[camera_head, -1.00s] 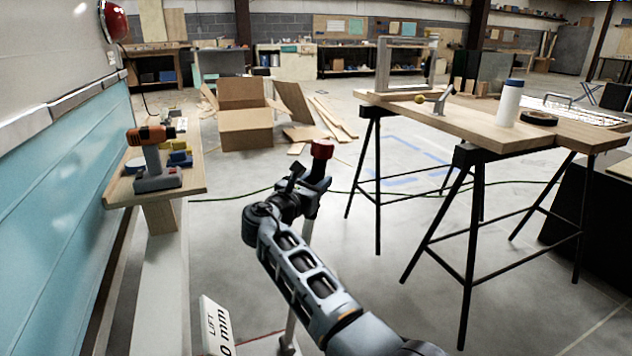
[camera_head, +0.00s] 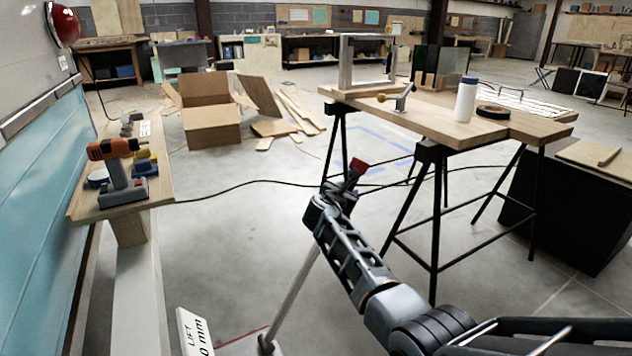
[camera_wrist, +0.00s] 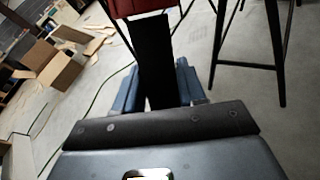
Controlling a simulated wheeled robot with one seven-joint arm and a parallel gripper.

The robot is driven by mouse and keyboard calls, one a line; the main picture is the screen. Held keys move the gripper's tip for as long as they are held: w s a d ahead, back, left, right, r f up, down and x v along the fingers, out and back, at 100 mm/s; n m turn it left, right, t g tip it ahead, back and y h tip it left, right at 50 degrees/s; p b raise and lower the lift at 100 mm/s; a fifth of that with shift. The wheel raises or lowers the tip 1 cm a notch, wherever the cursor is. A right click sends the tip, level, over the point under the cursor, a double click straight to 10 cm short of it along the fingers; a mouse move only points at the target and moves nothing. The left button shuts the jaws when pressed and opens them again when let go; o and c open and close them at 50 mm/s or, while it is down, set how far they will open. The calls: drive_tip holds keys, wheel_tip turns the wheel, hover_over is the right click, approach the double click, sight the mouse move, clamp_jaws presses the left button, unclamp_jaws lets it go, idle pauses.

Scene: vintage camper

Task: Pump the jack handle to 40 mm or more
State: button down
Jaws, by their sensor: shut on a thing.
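The jack handle (camera_head: 296,290) is a pale pole rising from a pivot low in the head view and leaning to the right. Its red grip (camera_head: 357,170) is at the top, and also shows at the top edge of the wrist view (camera_wrist: 140,7). My gripper (camera_head: 341,196) is shut on the handle just below the red grip. In the wrist view my fingers (camera_wrist: 160,85) lie on both sides of the dark upper part of the handle. A white sign (camera_head: 193,332) reads "LIFT" and "0 mm", partly cut off by the frame edge.
A trestle table (camera_head: 400,115) with a bottle (camera_head: 466,100) stands to the right, its black legs near my arm. A shelf with a drill (camera_head: 118,170) runs along the teal camper wall (camera_head: 40,190) on the left. A cardboard box (camera_head: 212,125) lies behind on open floor.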

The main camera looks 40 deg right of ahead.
drive_tip(key=s+d+f+m+y+b, duration=0.1)
drive_tip(key=s+d+f, duration=0.1)
drive_tip(key=d+f, duration=0.5)
drive_tip(key=shift+s+d+f+y, duration=0.15)
drive_tip(key=shift+s+d+y, duration=0.2)
drive_tip(key=shift+d, duration=1.2)
drive_tip(key=c, duration=1.1)
unclamp_jaws()
drive_tip(key=shift+d, duration=0.1)
drive_tip(key=shift+o, duration=0.9)
drive_tip(key=shift+w+d+f+g, duration=0.1)
drive_tip(key=shift+f+g, duration=0.05)
drive_tip(key=shift+g, duration=0.15)
drive_tip(key=shift+o, duration=0.9)
drive_tip(key=shift+w, duration=0.1)
drive_tip(key=shift+w+a+r, duration=0.1)
drive_tip(key=shift+a+r, duration=0.15)
